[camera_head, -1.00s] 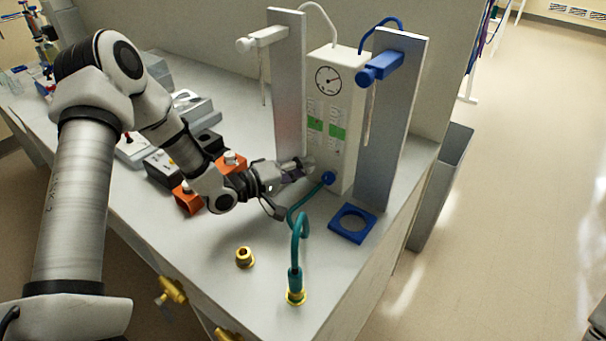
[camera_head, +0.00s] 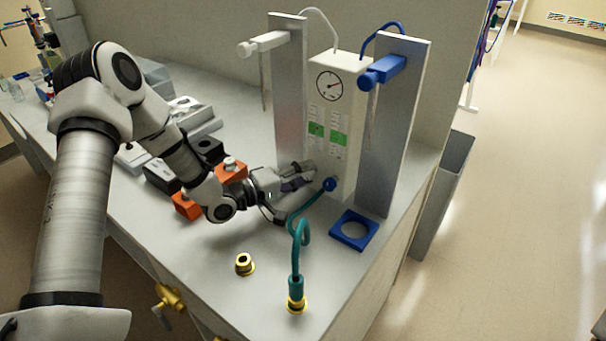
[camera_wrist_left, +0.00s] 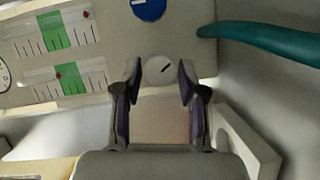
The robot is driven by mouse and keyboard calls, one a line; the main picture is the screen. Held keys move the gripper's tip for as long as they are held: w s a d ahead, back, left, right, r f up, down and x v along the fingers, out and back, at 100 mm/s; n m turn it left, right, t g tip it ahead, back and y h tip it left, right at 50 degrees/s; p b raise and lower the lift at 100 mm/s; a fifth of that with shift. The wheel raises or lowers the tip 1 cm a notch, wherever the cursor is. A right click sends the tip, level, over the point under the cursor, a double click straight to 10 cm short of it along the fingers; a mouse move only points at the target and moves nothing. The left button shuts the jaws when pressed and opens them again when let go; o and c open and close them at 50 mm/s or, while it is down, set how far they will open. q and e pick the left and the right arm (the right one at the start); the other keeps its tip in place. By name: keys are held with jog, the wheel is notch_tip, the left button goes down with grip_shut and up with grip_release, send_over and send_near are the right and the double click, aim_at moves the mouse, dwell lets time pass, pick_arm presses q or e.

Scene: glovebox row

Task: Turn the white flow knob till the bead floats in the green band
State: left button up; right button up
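The white flow knob (camera_wrist_left: 160,70) shows in the left wrist view on the front of the pale flow panel (camera_head: 346,88), its dark pointer line slanted. My left gripper (camera_wrist_left: 160,82) is open, with one finger on each side of the knob and a visible gap to each. In the head view my left gripper (camera_head: 300,178) is at the panel's lower front and hides the knob. My right gripper is not in view.
A blue ring holder (camera_head: 371,240), a brass fitting (camera_head: 244,264) and orange blocks (camera_head: 186,204) stand nearby.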

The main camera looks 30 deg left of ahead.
pick_arm(q)
jog(key=v, duration=0.6)
jog(key=shift+s+a, duration=0.1)
jog(key=shift+a, duration=0.1)
jog(key=shift+s+a, duration=0.15)
jog(key=shift+s, duration=0.4)
